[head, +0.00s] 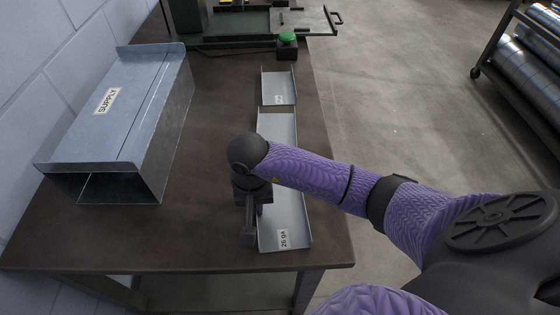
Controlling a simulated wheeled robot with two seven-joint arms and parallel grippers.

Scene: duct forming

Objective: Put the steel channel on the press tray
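A long steel channel (284,215) with a "26 ga" label lies on the brown bench, running lengthwise along its right side. A shorter labelled channel piece (278,86) lies just beyond it. The press tray (305,20) is a flat plate with a dark handle, at the press at the far end. My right gripper (249,232) points down at the left edge of the long channel. My forearm crosses over the middle of the channel and hides part of it. The finger gap is not clear, so I cannot tell whether it grips the edge. My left gripper is out of view.
A large galvanized duct (125,110) labelled "SUPPLY" stands on the bench's left side by the block wall. A green button (287,38) sits in front of the press tray. A rack of metal rolls (530,75) stands on the floor at right. Bare bench (220,100) lies between duct and channels.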

